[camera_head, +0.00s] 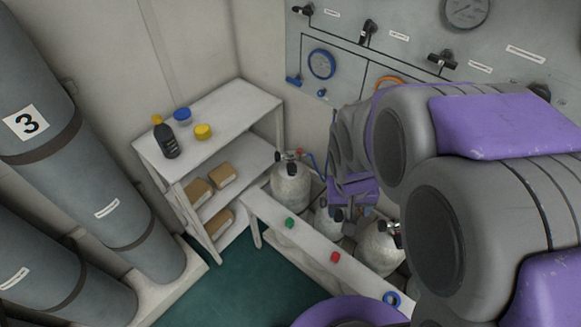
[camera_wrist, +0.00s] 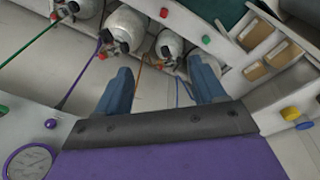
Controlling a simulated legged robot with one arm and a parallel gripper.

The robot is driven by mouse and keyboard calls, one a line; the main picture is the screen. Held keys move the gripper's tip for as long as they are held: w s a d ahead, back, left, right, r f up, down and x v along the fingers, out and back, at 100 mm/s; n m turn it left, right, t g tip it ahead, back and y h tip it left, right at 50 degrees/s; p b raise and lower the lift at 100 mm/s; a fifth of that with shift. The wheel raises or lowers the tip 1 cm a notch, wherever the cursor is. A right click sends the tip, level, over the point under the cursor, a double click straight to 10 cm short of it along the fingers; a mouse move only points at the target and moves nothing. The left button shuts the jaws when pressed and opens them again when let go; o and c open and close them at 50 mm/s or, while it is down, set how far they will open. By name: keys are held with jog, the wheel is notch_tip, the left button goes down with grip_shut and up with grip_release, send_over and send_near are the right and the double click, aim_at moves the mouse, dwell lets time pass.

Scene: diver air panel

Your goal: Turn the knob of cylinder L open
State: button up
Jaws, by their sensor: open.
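Several white gas cylinders stand in a row behind a low white rail. In the head view the leftmost cylinder (camera_head: 290,184) is by the shelf, the middle cylinder (camera_head: 327,222) is partly hidden by my arm, and the right cylinder (camera_head: 378,248) is nearer me. The wrist view shows the row inverted, with one cylinder (camera_wrist: 126,28) at upper left and another cylinder (camera_wrist: 170,43) beyond the fingers. Dark valve knobs sit on their tops. No letter marking cylinder L is readable. My gripper (camera_wrist: 161,88) is open and empty, its blue fingers apart above the cylinders; no contact shows.
The white rail (camera_head: 268,216) carries green, red and blue markers. A shelf (camera_head: 230,108) with a dark bottle and boxes stands left of the cylinders. The gauge panel (camera_head: 400,30) is behind. Coloured hoses run near the fingers. Large grey cylinders (camera_head: 85,175) line the left.

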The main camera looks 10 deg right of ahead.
jog(key=w+d+f+m+t, duration=0.1)
jog(key=w+d+f+t, duration=0.3)
jog(key=w+f, duration=0.6)
jog(key=m+t+y+b, duration=0.5)
jog(key=m+t+y, duration=0.1)
jog(key=m+t, duration=0.7)
send_near(293, 174)
jog(key=b+x, duration=0.3)
jog(key=x, duration=0.8)
jog(key=shift+r+b, duration=0.1)
jog(key=shift+b, duration=0.2)
jog(key=shift+s, duration=0.1)
jog(key=c, duration=1)
